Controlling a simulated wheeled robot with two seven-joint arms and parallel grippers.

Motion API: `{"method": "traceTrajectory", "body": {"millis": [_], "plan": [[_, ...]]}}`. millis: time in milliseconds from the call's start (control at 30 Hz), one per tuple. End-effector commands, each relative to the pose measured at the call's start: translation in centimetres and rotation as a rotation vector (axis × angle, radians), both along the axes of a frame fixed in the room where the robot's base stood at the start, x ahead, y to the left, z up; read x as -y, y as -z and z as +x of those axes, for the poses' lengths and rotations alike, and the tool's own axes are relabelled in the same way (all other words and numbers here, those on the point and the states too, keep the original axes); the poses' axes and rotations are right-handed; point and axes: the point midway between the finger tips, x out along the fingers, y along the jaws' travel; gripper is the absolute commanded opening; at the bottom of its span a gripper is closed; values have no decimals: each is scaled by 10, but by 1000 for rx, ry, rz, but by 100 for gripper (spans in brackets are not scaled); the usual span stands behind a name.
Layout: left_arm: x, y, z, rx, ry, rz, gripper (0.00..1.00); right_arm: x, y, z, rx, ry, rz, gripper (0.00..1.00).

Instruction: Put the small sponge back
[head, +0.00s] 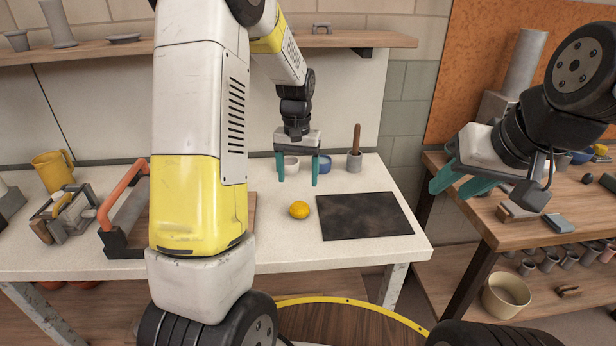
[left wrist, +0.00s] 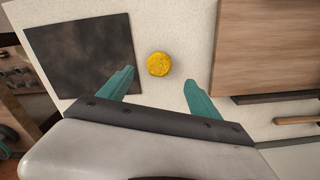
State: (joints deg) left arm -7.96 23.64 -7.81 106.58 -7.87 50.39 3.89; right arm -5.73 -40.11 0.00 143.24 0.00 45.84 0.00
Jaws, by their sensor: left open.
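A small round yellow sponge (head: 299,209) lies on the white tabletop, just left of a dark slab. It also shows in the left wrist view (left wrist: 159,64), beyond the fingertips and roughly between them. My left gripper (head: 297,183) is open and empty, pointing down above the table, behind and above the sponge in the head view. It also shows in the left wrist view (left wrist: 160,82). My right gripper (head: 447,188) is at the right, over the edge of the wooden table, with its teal fingers apart and nothing visible between them.
The dark slab (head: 364,216) lies right of the sponge. A white bowl (head: 291,165), a blue bowl (head: 322,164) and a pot holding a wooden handle (head: 354,161) stand at the back. A wooden board (left wrist: 270,45) lies on the other side. A wooden table (head: 520,230) stands right.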

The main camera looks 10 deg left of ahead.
Motion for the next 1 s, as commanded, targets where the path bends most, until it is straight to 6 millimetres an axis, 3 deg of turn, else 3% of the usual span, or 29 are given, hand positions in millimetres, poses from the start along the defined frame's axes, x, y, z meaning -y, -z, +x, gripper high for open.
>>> {"method": "traceTrajectory", "body": {"millis": [167, 267, 400, 600, 800, 1000], "plan": [[1, -28, -12, 36, -2, -20, 73, 0, 0, 0, 0, 0, 0, 36], [2, -61, -32, 95, -4, -50, 73, 0, 0, 0, 0, 0, 0, 36], [6, -109, -77, 199, -4, -99, 73, 0, 0, 0, 0, 0, 0, 36], [12, -154, -147, 351, 5, -153, 73, 0, 0, 0, 0, 0, 0, 36], [18, -170, -206, 479, 15, -183, 73, 0, 0, 0, 0, 0, 0, 36], [22, -171, -232, 540, 21, -192, 73, 0, 0, 0, 0, 0, 0, 36]]}}
